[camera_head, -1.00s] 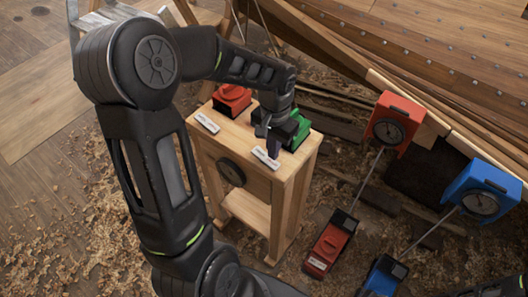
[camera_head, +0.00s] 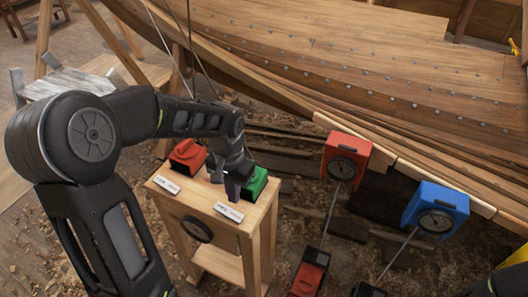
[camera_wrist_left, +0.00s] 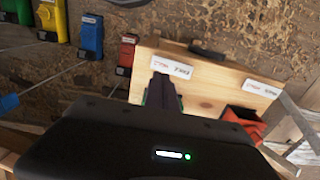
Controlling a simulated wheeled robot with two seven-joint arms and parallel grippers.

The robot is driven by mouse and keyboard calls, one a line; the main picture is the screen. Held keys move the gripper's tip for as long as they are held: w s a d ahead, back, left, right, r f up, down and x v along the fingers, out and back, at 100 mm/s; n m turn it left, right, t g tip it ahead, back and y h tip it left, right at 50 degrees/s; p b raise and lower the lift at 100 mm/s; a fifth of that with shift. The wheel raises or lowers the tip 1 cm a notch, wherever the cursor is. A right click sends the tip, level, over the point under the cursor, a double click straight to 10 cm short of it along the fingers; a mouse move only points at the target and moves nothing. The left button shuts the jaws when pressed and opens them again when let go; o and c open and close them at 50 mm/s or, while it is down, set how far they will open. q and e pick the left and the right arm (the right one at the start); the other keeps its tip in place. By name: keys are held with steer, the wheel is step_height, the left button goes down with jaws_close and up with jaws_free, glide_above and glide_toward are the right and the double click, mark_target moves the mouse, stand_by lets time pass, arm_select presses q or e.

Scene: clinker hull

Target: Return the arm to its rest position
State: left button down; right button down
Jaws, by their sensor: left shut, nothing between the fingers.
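My left arm comes in from the left in the head view and reaches over a wooden stand (camera_head: 192,206). My left gripper (camera_head: 233,192) is shut and empty, pointing down above the stand's top, in front of the green box (camera_head: 257,184) and close to a white label (camera_head: 229,212). I cannot tell whether its tips touch the top. In the left wrist view the shut fingers (camera_wrist_left: 164,88) show near the same label (camera_wrist_left: 171,69). The arm and gripper partly hide the green box. My right gripper is not in view.
A red box (camera_head: 187,154) and another label (camera_head: 167,184) are on the stand, with a round dial (camera_head: 196,229) on its front. A red gauge box (camera_head: 345,157) and a blue one (camera_head: 436,208) stand to the right. The planked hull (camera_head: 350,70) lies behind.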

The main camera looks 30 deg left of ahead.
arm_select(q)
steer(key=w+d+f+t, duration=0.1)
steer(key=w, duration=0.1)
steer(key=w+d+t, duration=0.1)
steer(key=w+d, duration=0.1)
steer(key=w+d+f+t+h, duration=0.1)
steer(key=shift+w+d+f, duration=0.2)
steer(key=shift+w+f, duration=0.1)
steer(key=shift+w, duration=0.1)
steer(key=d+f+n+t+h, duration=0.1)
steer(key=d+f+h, duration=0.1)
steer(key=d+f, duration=0.65)
steer(key=s+d+f+g, duration=0.1)
steer(key=s+d+f, duration=0.3)
steer(key=s, duration=0.3)
steer(key=s+d+f+g, duration=0.1)
steer(key=s+d+f, duration=0.3)
steer(key=s+f, duration=0.2)
steer(key=s+d+f+g+h, duration=0.1)
steer(key=s+d+f, duration=0.2)
steer(key=s+f, duration=0.2)
steer(key=s, duration=0.2)
steer(key=shift+s+d+n, duration=0.3)
steer(key=shift+s+d, duration=0.05)
steer(key=shift+d, duration=0.05)
